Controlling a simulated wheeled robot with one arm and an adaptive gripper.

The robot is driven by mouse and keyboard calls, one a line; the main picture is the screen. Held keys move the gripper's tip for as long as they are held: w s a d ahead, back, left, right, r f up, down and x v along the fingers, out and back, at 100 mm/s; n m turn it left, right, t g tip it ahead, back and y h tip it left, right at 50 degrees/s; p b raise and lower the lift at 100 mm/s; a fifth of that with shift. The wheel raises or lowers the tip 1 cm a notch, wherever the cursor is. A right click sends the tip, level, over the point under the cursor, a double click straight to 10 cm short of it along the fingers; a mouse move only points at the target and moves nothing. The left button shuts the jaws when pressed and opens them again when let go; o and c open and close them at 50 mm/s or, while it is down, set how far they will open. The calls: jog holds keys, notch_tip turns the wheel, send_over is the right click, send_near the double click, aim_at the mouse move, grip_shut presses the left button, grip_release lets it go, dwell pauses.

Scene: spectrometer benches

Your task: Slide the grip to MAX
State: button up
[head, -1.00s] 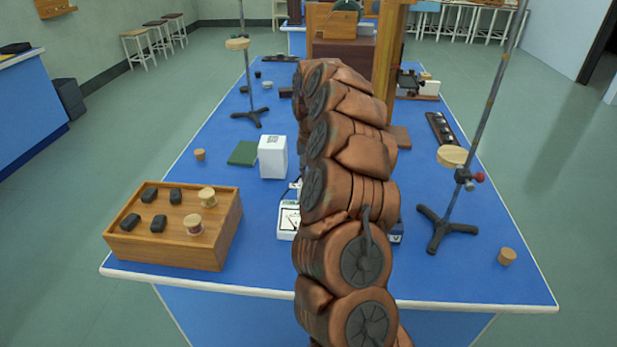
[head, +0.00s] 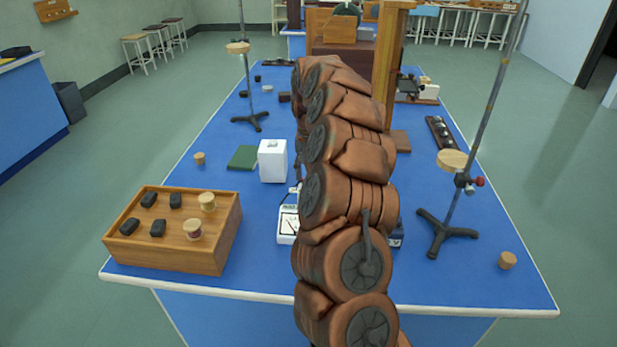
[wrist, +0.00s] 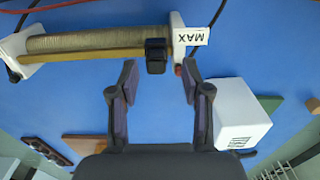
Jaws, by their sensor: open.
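In the wrist view, a rheostat (wrist: 95,42) lies across the top, with a ribbed tan coil and a brass-coloured rod between white end plates. Its black grip (wrist: 156,56) sits on the rod near the right end plate, with a small gap between them. A white MAX label (wrist: 193,37), upside down, is beside that end plate. My gripper (wrist: 160,77) is open, with its fingertips spread on either side of the grip's position and just below it in the picture. I cannot tell whether either finger touches the grip. In the head view my arm hides the rheostat and gripper.
A white box (head: 272,162) and green book (head: 243,156) stand left of my arm, and a white meter (head: 287,226) is partly behind it. A wooden box (head: 165,255) is front left. A clamp stand (head: 447,229) rises at right.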

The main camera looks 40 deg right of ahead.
notch_tip(320, 180, up, 10)
dwell(0.5)
jog(key=shift+r, duration=0.1)
